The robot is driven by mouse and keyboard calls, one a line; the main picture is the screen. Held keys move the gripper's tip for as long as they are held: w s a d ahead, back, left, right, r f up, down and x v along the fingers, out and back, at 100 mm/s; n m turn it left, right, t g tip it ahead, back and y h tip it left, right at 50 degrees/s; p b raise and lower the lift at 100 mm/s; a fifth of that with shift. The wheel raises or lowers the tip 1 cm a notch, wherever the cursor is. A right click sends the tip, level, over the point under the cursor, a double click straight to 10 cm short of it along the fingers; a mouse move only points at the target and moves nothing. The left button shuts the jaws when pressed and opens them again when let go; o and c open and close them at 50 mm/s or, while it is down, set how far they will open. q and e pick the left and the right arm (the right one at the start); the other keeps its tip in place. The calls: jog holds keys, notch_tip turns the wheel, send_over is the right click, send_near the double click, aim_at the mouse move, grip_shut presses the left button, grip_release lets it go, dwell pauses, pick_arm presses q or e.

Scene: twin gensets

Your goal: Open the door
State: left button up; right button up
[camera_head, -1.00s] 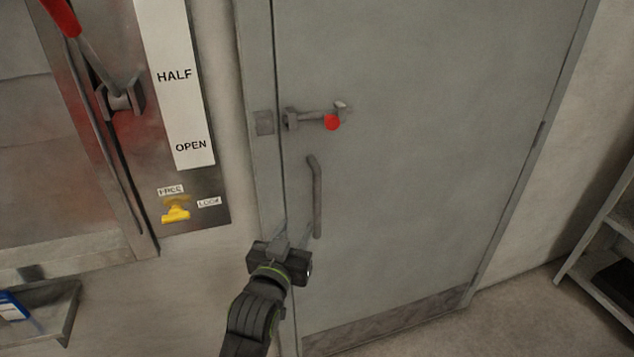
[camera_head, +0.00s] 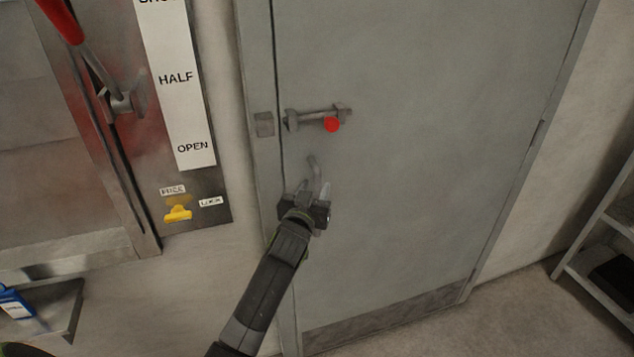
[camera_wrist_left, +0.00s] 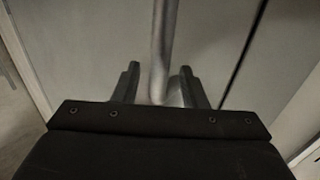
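A grey door (camera_head: 420,150) stands shut in its frame. A bolt latch with a red knob (camera_head: 332,125) sits on its upper left part. Below it is a vertical grey pull handle (camera_head: 314,170), its lower part hidden by my gripper. My left gripper (camera_head: 308,190) is in front of the handle, fingers pointing at the door. In the left wrist view the handle (camera_wrist_left: 162,50) runs down between the two open fingers (camera_wrist_left: 158,85), with gaps on both sides. My right gripper is not in view.
Left of the door is a wall panel with HALF and OPEN labels (camera_head: 178,100), a red-gripped lever (camera_head: 62,18) and a yellow knob (camera_head: 178,209). A small ledge (camera_head: 55,310) is at lower left. A shelf rack (camera_head: 600,245) stands at right. The floor before the door looks clear.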

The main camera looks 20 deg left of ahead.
pick_arm(q)
jog(key=shift+w+a, duration=0.1)
jog(key=shift+w, duration=1.2)
grip_shut()
